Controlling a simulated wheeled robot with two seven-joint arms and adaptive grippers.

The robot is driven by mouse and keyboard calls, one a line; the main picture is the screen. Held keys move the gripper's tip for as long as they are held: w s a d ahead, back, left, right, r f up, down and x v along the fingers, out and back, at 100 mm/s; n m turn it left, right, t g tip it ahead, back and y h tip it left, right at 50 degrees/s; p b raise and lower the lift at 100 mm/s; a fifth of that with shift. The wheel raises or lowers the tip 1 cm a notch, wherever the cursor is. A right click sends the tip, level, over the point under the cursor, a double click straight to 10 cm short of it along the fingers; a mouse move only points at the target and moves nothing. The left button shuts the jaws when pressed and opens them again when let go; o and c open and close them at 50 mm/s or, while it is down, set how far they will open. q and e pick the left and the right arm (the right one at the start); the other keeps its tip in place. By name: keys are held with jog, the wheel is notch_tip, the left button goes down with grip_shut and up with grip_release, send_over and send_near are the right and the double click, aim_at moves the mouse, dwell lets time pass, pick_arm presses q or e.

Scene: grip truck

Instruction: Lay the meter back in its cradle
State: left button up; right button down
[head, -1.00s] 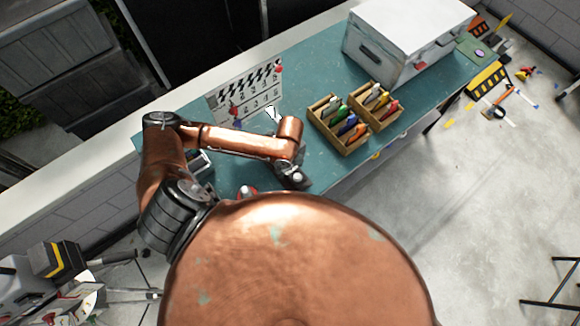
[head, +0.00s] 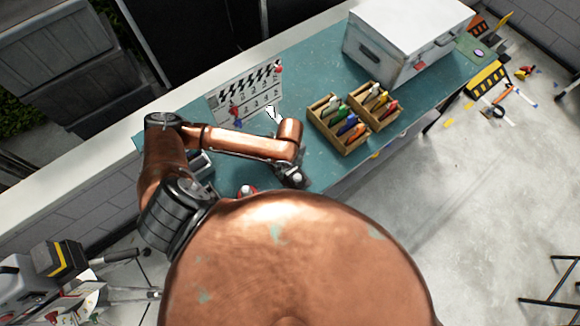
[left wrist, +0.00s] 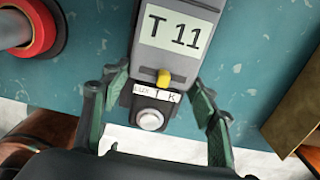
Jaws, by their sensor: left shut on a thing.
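The meter (left wrist: 175,62) is a grey block with a pale "T 11" panel, a yellow knob and a white dome at its near end. In the left wrist view it lies between the green-padded fingers of my left gripper (left wrist: 160,88), which is shut on it. The teal worktop shows behind it. In the head view my left gripper (head: 293,178) is over the near edge of the worktop, and the meter is hard to make out there. I cannot pick out the cradle with certainty. My right gripper is not in view.
A red ring around a grey cylinder (left wrist: 40,28) is left of the meter. Wooden trays (head: 338,143) of coloured tools and a white case (head: 425,30) stand to the right. A clapperboard (head: 246,95) stands behind my arm. Teal worktop (head: 318,75) is clear between clapperboard and case.

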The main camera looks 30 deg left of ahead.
aim_at(290, 169)
pick_arm(q)
jog(key=shift+f, duration=0.3)
dwell(0.5)
jog(key=shift+f, duration=0.25)
jog(key=shift+f+b, duration=0.3)
jog(key=shift+f, duration=0.3)
jog(key=o, duration=1.4)
jog(key=shift+o, duration=1.3)
notch_tip(290, 169, up, 12)
jog(key=shift+d, duration=0.1)
